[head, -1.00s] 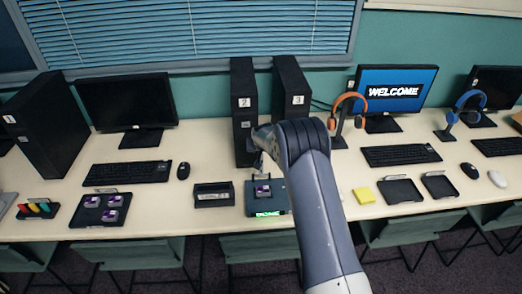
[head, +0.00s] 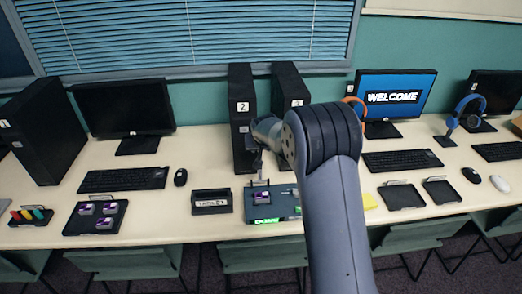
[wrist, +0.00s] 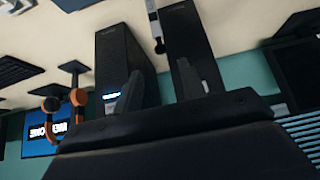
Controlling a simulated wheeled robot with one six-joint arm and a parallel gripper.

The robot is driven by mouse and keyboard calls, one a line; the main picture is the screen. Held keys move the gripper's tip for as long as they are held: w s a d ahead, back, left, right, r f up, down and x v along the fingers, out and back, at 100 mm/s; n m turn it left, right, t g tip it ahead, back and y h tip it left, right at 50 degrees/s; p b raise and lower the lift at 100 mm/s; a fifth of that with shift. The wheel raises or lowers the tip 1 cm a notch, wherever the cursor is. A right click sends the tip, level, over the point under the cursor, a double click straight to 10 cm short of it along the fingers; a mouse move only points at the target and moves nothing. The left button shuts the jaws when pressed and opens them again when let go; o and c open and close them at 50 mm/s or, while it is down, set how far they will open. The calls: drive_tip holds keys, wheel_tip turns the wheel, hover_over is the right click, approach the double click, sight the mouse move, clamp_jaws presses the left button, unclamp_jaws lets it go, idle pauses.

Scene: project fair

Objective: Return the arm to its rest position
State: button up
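My arm (head: 338,210) reaches up from the bottom of the head view, with its bent joint in front of the tower marked 3. Its end section (head: 266,131) lies in front of the tower marked 2, above the desk. In the wrist view my gripper (wrist: 157,72) shows two dark fingers set apart with nothing held between them. The fingers point toward the two black towers, which appear upside down there. A flat device (head: 284,207) with a lit green display and a purple cartridge (head: 262,197) sits on the desk below the arm's end, apart from the gripper.
Tower 2 (head: 242,107) and tower 3 (head: 290,87) stand close behind the arm. A small black box (head: 211,201) and a tray of purple cartridges (head: 71,226) lie to the left. Headphones on stands, a WELCOME monitor (head: 393,96) and empty black trays (head: 402,197) are to the right.

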idle(0.3)
drive_tip(key=shift+p+x, duration=1.6)
drive_tip(key=shift+x, duration=3.8)
drive_tip(key=shift+r, duration=0.15)
